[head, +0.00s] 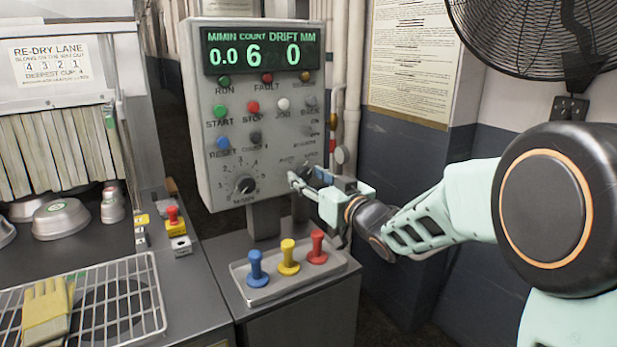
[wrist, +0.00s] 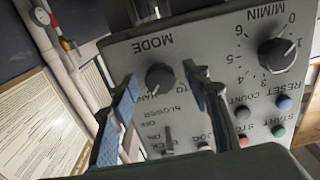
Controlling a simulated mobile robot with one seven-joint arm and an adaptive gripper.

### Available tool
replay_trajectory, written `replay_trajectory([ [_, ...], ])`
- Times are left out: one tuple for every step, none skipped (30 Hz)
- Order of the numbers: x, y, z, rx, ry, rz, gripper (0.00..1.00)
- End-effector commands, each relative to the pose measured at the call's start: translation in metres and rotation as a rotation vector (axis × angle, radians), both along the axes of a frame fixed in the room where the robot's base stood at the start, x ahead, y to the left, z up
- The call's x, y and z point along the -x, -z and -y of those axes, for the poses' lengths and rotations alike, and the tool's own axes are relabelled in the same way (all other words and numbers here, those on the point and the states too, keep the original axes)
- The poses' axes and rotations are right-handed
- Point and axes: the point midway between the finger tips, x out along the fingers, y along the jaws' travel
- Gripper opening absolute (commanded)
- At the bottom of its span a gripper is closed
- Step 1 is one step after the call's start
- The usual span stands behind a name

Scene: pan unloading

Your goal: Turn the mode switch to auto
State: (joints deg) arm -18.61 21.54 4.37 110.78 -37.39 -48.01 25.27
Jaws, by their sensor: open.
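The mode switch (wrist: 159,78) is a round dark knob under the upside-down word MODE in the wrist view. Labels sit beside it, partly covered by a finger; which one the knob points to is too small to tell. My gripper (wrist: 160,76) is open, with one blue-grey finger on each side of the knob. Gaps show between the fingers and the knob in this view; the depth of the fingertips is unclear. In the head view my gripper (head: 303,180) is at the lower right of the grey control panel (head: 222,180) and mostly hides the switch.
The M/MIN dial (head: 245,185) is left of the switch. Buttons and a blower toggle (wrist: 169,138) are nearby on the panel. Below, a tray (head: 262,298) holds blue, yellow and red pegs. Pipes (head: 352,80) and a fan (head: 545,35) stand to the right.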

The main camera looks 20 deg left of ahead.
Motion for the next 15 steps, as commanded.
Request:
replay_trajectory([
  [-0.0018, 0.0002, -0.0023, 0.0, 0.0, 0.0, 0.44],
  [-0.0025, -0.0001, -0.0029, 0.0, 0.0, 0.0, 0.44],
  [-0.0032, -0.0003, -0.0034, -0.001, 0.001, 0.001, 0.44],
  [-0.0034, -0.0003, -0.0037, -0.001, 0.001, 0.001, 0.44],
  [-0.0035, -0.0003, -0.0037, -0.001, 0.001, 0.001, 0.44],
  [-0.0035, -0.0003, -0.0037, -0.001, 0.001, 0.001, 0.44],
  [-0.0035, -0.0003, -0.0037, -0.001, 0.001, 0.001, 0.44],
  [-0.0035, -0.0003, -0.0036, -0.001, 0.001, 0.001, 0.44],
  [-0.0034, -0.0003, -0.0035, -0.001, 0.001, 0.001, 0.44],
  [-0.0034, -0.0002, -0.0035, -0.001, 0.001, 0.001, 0.44],
  [-0.0034, -0.0002, -0.0035, 0.0, 0.001, 0.0, 0.41],
  [-0.0033, -0.0002, -0.0035, 0.0, 0.001, 0.0, 0.37],
  [-0.0033, -0.0002, -0.0035, 0.0, 0.001, 0.0, 0.34],
  [-0.0033, -0.0002, -0.0035, 0.0, 0.001, 0.0, 0.3],
  [-0.0033, -0.0002, -0.0035, 0.0, 0.001, 0.0, 0.26],
])
